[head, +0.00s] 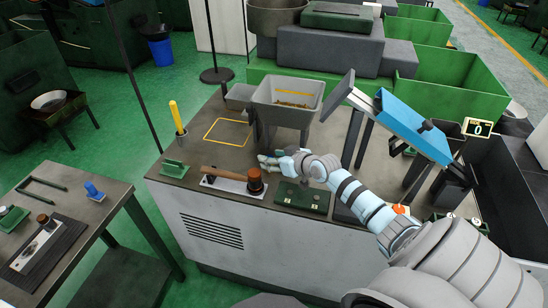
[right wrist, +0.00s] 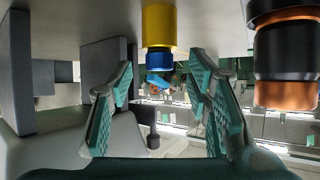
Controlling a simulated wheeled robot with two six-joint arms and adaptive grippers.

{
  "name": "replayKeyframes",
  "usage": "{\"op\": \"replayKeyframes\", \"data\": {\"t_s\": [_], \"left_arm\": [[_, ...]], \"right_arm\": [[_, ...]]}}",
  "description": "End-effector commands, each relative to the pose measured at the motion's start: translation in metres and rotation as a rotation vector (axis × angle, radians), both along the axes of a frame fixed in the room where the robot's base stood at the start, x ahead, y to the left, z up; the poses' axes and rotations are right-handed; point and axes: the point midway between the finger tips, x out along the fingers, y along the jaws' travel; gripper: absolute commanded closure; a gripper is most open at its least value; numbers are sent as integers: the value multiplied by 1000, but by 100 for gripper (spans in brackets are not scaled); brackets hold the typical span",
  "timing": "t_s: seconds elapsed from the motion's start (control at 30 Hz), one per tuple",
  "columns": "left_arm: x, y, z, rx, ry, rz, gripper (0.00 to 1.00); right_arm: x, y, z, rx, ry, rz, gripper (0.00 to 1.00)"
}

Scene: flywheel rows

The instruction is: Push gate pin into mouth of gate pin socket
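A slim yellow rod (head: 175,115), which looks like the gate pin, stands upright and slightly tilted at the bench's left edge. Its lower end meets a small dark cup (head: 181,133); I cannot tell whether this is the socket or how deep the rod sits. My right gripper (head: 264,162) is low over the bench, in front of the hopper and right of the rod, apart from it. In the right wrist view, which looks upside down, its fingers (right wrist: 160,108) are spread and empty. A yellow and blue piece (right wrist: 158,28) shows beyond them; its identity is unclear. My left gripper is out of view.
A mallet (head: 255,181) on a white plate lies just in front of my right gripper; its dark, copper-banded head (right wrist: 285,60) is close at right in the wrist view. The grey hopper (head: 287,92) stands behind. A green plate (head: 302,197) and green block (head: 174,169) lie in front.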

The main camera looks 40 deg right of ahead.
Motion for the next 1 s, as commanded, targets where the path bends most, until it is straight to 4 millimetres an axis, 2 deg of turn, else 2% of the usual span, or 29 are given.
{"op": "replayKeyframes", "data": {"t_s": [0.23,0.5,0.6,0.9,1.0], "left_arm": [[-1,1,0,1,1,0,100],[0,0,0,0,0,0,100],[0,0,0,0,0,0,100],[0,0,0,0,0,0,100],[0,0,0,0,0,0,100]], "right_arm": [[-4,-1,2,-3,0,-1,55],[-52,-3,27,-9,4,3,55],[-62,-2,34,-5,2,2,55],[-65,-2,36,0,0,1,55],[-65,-1,35,0,3,1,70]]}}
